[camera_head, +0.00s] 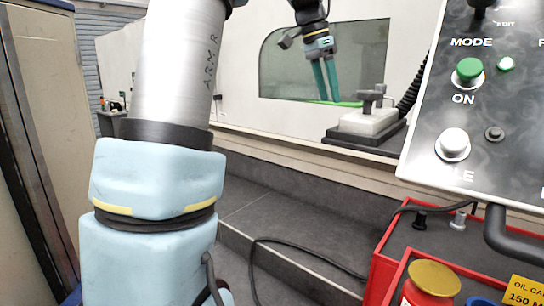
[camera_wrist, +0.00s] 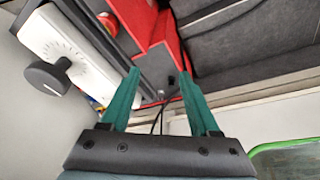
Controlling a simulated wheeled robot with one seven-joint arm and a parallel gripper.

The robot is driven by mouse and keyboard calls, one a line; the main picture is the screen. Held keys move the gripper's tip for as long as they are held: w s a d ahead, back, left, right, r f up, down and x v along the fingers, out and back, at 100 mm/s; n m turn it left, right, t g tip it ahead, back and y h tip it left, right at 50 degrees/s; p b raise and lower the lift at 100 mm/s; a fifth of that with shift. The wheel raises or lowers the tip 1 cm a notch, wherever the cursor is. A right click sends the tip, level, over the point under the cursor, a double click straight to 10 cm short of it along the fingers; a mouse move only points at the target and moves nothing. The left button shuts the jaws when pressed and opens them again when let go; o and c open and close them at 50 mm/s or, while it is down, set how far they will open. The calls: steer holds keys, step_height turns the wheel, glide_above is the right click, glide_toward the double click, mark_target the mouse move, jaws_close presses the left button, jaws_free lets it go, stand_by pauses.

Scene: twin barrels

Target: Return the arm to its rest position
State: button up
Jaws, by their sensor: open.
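My gripper (camera_head: 328,98) hangs with its two teal fingers pointing down, in front of the window in the pale wall in the head view. In the wrist view my gripper (camera_wrist: 159,72) has its fingers spread apart with nothing between them. It is open and empty. My arm (camera_head: 155,190), silver and light blue, rises through the left of the head view, and its upper part leaves the top of the frame.
A white device with a grey knob (camera_head: 366,122) sits on the ledge right of my gripper. A control panel (camera_head: 490,110) stands at the right, above a red box (camera_head: 384,262) holding a gold-lidded jar (camera_head: 433,278). A cable (camera_head: 290,243) crosses the dark steps.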

steer(key=s+a+f+n+t+y, duration=0.1)
steer(key=s+a+f+n, duration=0.25)
steer(key=a+f, duration=0.35)
steer(key=s+a+f+n+y, duration=0.1)
steer(key=s+a+f+n, duration=0.1)
steer(key=a+f+n, duration=0.6)
steer(key=s+a+f+n+y, duration=0.1)
steer(key=s+a+f+n, duration=0.1)
steer(key=s+a+f, duration=0.4)
steer(key=s+f, duration=0.5)
steer(key=f, duration=0.1)
steer(key=shift+s+a+f, duration=0.15)
steer(key=shift+s+f, duration=0.1)
steer(key=shift+s, duration=0.1)
